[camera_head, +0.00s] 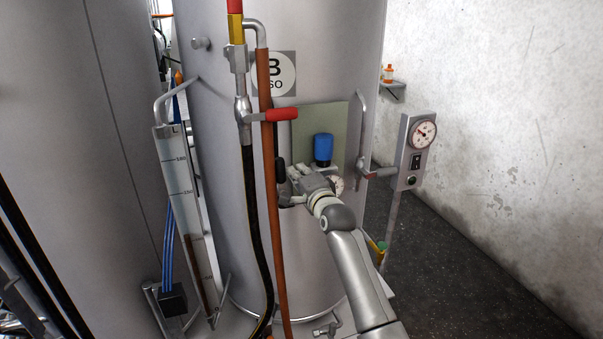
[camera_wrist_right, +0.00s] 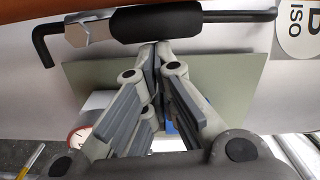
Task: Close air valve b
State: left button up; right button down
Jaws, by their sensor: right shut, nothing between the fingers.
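A lever valve with a dark grip (camera_head: 280,170) sits beside the orange-brown pipe on drum B. In the right wrist view its black grip (camera_wrist_right: 155,22) lies across the top, with a silver hex fitting and a bent black rod. My right gripper (camera_head: 288,184) is shut and empty beside this grip. In the right wrist view its fingertips (camera_wrist_right: 157,48) meet just below the grip; I cannot tell whether they touch it. A second valve has a red handle (camera_head: 282,115), pointing right across the pipe. No label tells which is air valve b. My left gripper is not in view.
A green plate (camera_head: 303,125) carries a blue-capped unit (camera_head: 322,148) and a small gauge (camera_head: 336,184) close to my right gripper. A gauge box (camera_head: 411,150) stands to the right. Pipe (camera_head: 269,220) and black hose (camera_head: 252,220) run down on the left. Dark floor is clear at right.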

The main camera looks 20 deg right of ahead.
aim_at(277, 174)
jog(key=a+n+p, duration=0.1)
jog(key=a+n, duration=0.1)
jog(key=n, duration=0.1)
jog(key=a+r+n+p, duration=0.1)
jog(key=a+n+p, duration=0.1)
jog(key=n, duration=0.1)
jog(key=shift+s+a+p, duration=0.1)
jog(key=shift+a+p, duration=0.1)
jog(key=shift+p, duration=0.1)
jog(key=shift+a+f+n, duration=0.15)
jog(key=shift+a+n, duration=0.5)
jog(key=shift+n, duration=0.25)
jog(key=shift+s+a+f+n+g+h+b, duration=0.15)
jog(key=shift+a+f+n, duration=0.5)
jog(key=shift+n, duration=0.7)
jog(key=shift+w+a+f+n+g+h+b, duration=0.1)
jog(key=shift+a+f+n+h+b, duration=0.25)
jog(key=shift+a+n, duration=0.8)
jog(key=shift+s+a+f+n+g+b, duration=0.1)
jog(key=shift+a+f+n, duration=0.45)
jog(key=shift+n, duration=1.05)
jog(key=shift+d+f, duration=0.1)
jog(key=shift+f, duration=0.05)
